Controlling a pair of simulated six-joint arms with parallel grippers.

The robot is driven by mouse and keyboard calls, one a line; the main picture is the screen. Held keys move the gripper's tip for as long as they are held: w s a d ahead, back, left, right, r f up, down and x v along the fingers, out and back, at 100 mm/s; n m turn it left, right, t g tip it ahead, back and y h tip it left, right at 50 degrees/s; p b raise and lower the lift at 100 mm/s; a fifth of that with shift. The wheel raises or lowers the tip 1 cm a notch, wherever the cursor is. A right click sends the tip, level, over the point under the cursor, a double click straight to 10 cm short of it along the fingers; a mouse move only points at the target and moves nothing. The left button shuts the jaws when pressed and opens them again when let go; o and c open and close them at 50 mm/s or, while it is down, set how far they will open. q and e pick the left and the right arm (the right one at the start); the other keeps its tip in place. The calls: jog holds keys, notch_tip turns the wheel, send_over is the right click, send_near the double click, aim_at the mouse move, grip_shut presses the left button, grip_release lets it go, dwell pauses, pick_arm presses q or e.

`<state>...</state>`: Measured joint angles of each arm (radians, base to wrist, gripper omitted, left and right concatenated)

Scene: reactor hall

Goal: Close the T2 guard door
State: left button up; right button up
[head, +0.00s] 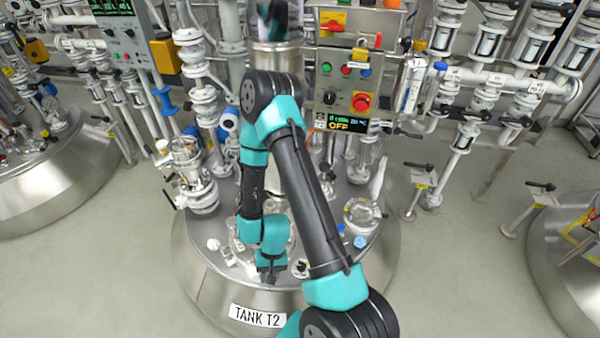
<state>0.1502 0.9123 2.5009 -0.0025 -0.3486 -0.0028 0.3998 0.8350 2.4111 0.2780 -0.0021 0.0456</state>
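Tank T2 (215,290) stands at the middle, with a "TANK T2" label (257,316) on its front. I cannot clearly make out its guard door; my arm covers much of the middle of the tank top. One teal and black arm is in view, apparently my right, rising from the bottom and bending down over the tank. Its gripper (269,271) is low over the front part of the tank top, among small fittings. The fingers are too small and dark to tell open from shut, or whether they touch anything. My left gripper is not in view.
A control box (322,88) with a red stop button (361,102) and a display reading OFF stands behind the tank. Glassware and valves (193,180) crowd the tank's left side. A round port (362,213) is at right.

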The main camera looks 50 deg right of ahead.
jog(key=s+d+r+m+y, duration=0.1)
jog(key=m, duration=0.1)
jog(key=s+d+r+m+y, duration=0.1)
jog(key=d+m, duration=0.1)
jog(key=m, duration=0.1)
jog(key=s+d+m+y, duration=0.1)
jog(key=d+m, duration=0.1)
jog(key=shift+s+d+r+m+t, duration=0.1)
jog(key=shift+s+r+m+t, duration=0.2)
jog(key=shift+s+r+t, duration=0.1)
grip_shut()
jog(key=d+r+m+t+h, duration=0.1)
jog(key=d+r+m+t, duration=0.4)
jog(key=d, duration=0.3)
jog(key=s+d+r+m+t+h, duration=0.1)
jog(key=d+r+m+t, duration=0.5)
jog(key=d, duration=0.3)
jog(key=s+d+r+m+t+h, duration=0.1)
jog(key=d+r+m+t, duration=0.4)
jog(key=d, duration=0.3)
jog(key=shift+s+d+r+m+t+h, duration=0.2)
jog(key=shift+d+r+m+t+h, duration=0.15)
jog(key=shift+r+m, duration=0.4)
jog(key=shift+f, duration=0.1)
